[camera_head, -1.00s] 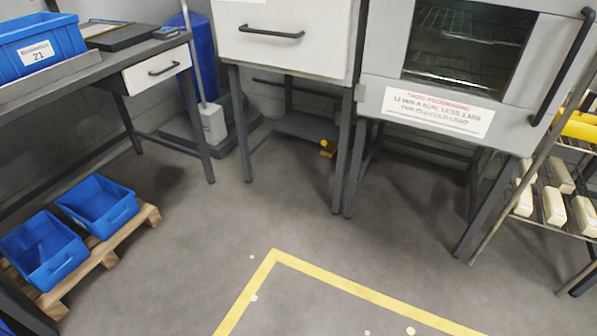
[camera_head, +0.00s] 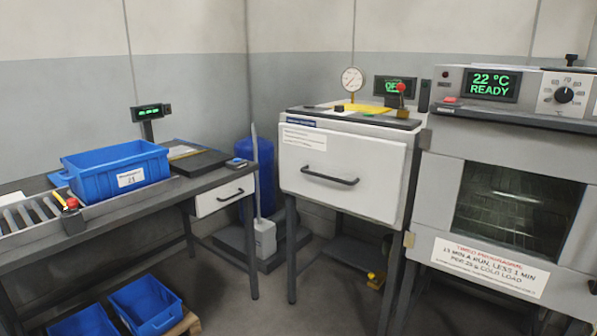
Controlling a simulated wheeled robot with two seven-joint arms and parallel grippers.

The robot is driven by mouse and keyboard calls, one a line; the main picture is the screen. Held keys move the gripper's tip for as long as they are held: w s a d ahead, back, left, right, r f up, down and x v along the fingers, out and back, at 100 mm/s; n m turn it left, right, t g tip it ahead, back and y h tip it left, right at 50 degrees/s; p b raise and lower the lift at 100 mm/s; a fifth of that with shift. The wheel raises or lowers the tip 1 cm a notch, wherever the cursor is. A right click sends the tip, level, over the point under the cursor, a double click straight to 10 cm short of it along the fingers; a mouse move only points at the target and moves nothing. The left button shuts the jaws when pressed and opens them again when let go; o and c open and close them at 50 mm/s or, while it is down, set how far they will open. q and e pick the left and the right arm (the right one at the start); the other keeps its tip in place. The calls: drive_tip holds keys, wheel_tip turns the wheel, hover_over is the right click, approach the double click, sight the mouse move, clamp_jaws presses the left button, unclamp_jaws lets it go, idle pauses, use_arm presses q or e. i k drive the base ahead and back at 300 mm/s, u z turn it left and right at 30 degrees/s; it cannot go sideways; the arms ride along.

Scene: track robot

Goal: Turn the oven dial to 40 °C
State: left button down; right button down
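The oven (camera_head: 445,190) stands at the right, with a dark glass window (camera_head: 515,208) in its door. Its display (camera_head: 491,85) reads "22 °C READY" in green. The oven dial (camera_head: 564,95) is a black round knob on a white scale plate to the right of the display, near the right edge. Neither of my grippers is in view.
A white drawer cabinet (camera_head: 345,175) with a gauge (camera_head: 352,79) stands left of the oven. A bench (camera_head: 120,210) with a blue bin (camera_head: 115,170) runs along the left. Blue crates (camera_head: 145,303) sit low in front. Some floor shows between.

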sight(563, 95)
drive_tip(key=u, duration=0.45)
drive_tip(key=i, duration=2.55)
drive_tip(key=z, duration=2.5)
drive_tip(key=i, duration=0.3)
drive_tip(key=u, duration=0.05)
